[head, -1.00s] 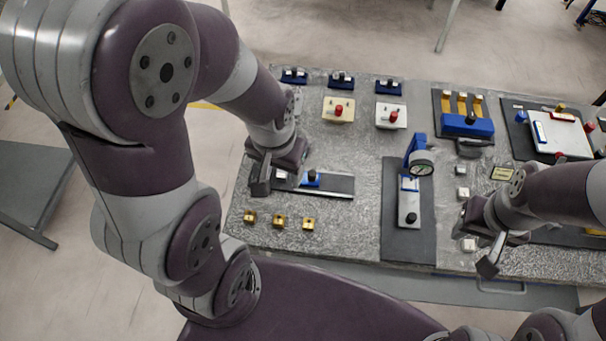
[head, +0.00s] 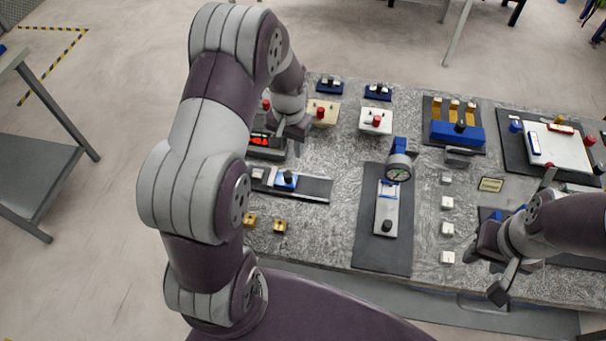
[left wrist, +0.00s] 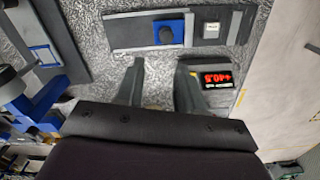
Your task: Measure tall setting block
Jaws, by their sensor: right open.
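Several small pale setting blocks stand in a column right of the dial gauge, among them a near one (head: 447,257) and a far one (head: 445,178). I cannot tell which is the tall one. A dark rail with a blue slider (head: 285,179) lies at the left; a pale block (left wrist: 211,30) sits on it. A readout with red digits (left wrist: 217,78) is beside it. My left gripper (head: 290,130) is near the readout; its fingers (left wrist: 160,85) are open with nothing between them. My right gripper (head: 490,275) is open and empty near the front edge, right of the blocks.
A dial gauge (head: 399,172) stands over a plate on a dark mat (head: 370,240). Brass pieces (head: 280,226) lie in front of the rail. A blue fixture (head: 457,133) and a white plate (head: 560,147) are at the back right. My left arm hides the table's left side.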

